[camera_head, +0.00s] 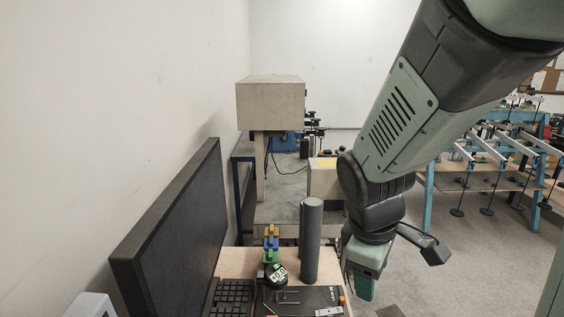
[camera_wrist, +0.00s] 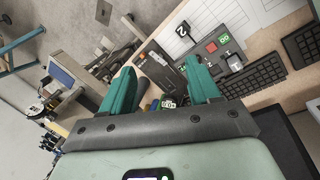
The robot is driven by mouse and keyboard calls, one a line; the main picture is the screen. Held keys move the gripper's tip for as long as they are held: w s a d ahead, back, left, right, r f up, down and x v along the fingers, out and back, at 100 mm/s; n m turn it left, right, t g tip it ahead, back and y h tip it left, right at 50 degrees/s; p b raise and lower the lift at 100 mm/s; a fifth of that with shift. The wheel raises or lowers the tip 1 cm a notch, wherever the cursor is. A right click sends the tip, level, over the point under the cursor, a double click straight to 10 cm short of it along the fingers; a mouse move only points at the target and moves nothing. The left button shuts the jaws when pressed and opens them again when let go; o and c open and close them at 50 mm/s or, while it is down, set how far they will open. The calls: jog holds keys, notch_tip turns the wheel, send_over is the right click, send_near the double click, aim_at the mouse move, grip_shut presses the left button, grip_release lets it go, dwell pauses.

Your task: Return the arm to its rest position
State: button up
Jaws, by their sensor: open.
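My arm comes down from the upper right in the head view. My gripper (camera_head: 362,285) hangs at its lower end, just right of the wooden tabletop's right edge in the picture. In the wrist view the two teal fingers of my gripper (camera_wrist: 163,75) stand wide apart. Nothing is held between them. Beyond the fingers the wrist view shows a black panel (camera_wrist: 155,64) on the tabletop and a white sheet with a grid (camera_wrist: 225,20).
The tabletop holds a dark upright cylinder (camera_head: 311,240), stacked coloured blocks (camera_head: 271,243), a black round piece (camera_head: 275,275) and a keyboard (camera_head: 232,297). A black monitor (camera_head: 170,235) stands left. A beige block-topped stand (camera_head: 270,105) is behind. Blue-framed benches (camera_head: 490,180) are at right.

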jog(key=s+a+r+m+t+y, duration=0.2)
jog(key=s+a+r+m+t, duration=0.1)
jog(key=s+r+m, duration=0.7)
notch_tip(320, 180, up, 4)
jog(key=shift+s+a+r+t, duration=0.1)
jog(key=shift+s+a+t, duration=0.2)
jog(key=shift+s+a, duration=0.5)
jog(key=shift+s+d, duration=0.15)
jog(key=shift+d, duration=0.05)
